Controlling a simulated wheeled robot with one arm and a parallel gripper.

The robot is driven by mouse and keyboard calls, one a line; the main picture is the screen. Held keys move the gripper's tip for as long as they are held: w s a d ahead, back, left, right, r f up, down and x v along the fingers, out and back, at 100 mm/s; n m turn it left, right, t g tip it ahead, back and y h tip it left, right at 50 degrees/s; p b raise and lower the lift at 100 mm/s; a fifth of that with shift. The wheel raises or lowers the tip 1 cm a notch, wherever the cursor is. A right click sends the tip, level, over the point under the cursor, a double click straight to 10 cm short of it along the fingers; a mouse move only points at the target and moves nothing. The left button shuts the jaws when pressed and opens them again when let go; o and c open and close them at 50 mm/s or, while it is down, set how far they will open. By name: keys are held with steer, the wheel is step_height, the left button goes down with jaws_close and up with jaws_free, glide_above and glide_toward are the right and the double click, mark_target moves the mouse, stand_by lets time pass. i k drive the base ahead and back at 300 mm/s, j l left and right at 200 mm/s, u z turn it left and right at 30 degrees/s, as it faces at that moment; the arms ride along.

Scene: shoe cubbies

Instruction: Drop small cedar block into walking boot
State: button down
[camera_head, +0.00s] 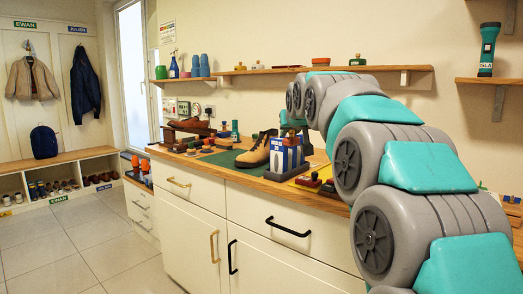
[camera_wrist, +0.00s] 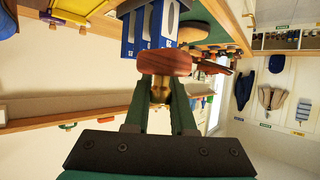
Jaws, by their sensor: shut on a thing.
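My gripper (camera_wrist: 160,92) is shut on the brass-coloured knob of a reddish wooden block (camera_wrist: 165,61), which I take for the small cedar block. The block sticks out beyond the fingertips. In the wrist view it is close to the blue box. In the head view my arm reaches over the worktop and largely hides the gripper. The inside of the boot is hidden.
A wall shelf (camera_head: 325,70) with small objects runs above. The floor (camera_head: 80,245) at left is clear.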

mark_target(269, 136)
steer(key=i, duration=1.25)
